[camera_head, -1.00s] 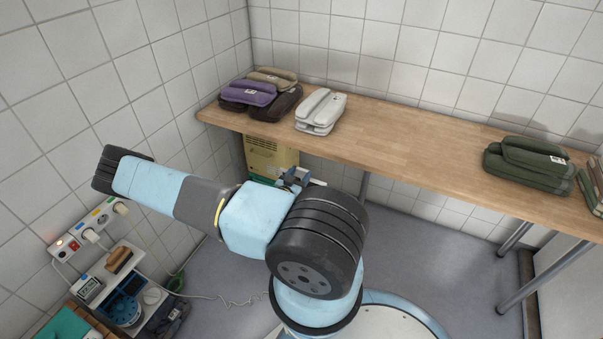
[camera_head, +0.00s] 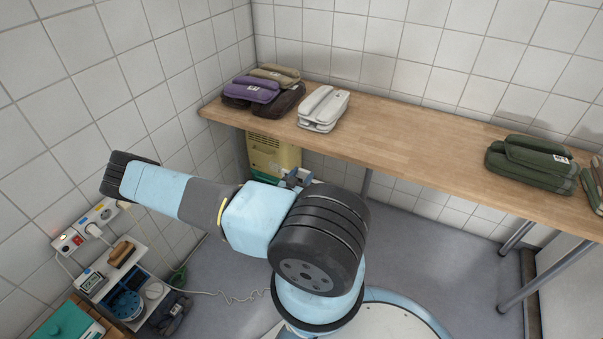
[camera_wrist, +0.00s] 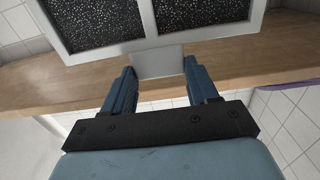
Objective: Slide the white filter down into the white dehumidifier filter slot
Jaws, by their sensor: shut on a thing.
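The white filter (camera_wrist: 168,44) fills the top of the wrist view, a white frame around dark speckled mesh panels. My gripper (camera_wrist: 159,68) is shut on its white tab, with one blue finger on each side. In the head view my gripper (camera_head: 294,178) is mostly hidden behind my own arm, and only a bit of the filter shows beside it. A cream-yellow vented appliance (camera_head: 275,157) stands under the bench behind the gripper. I cannot tell whether it is the dehumidifier. No filter slot is visible.
The wooden bench (camera_head: 410,150) runs along the back wall, over the gripper's area. Folded bundles lie on it: purple (camera_head: 250,90), white (camera_head: 324,108) and green (camera_head: 533,165). A power strip (camera_head: 85,228) and a small loaded shelf (camera_head: 125,285) are at left. Floor at right is clear.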

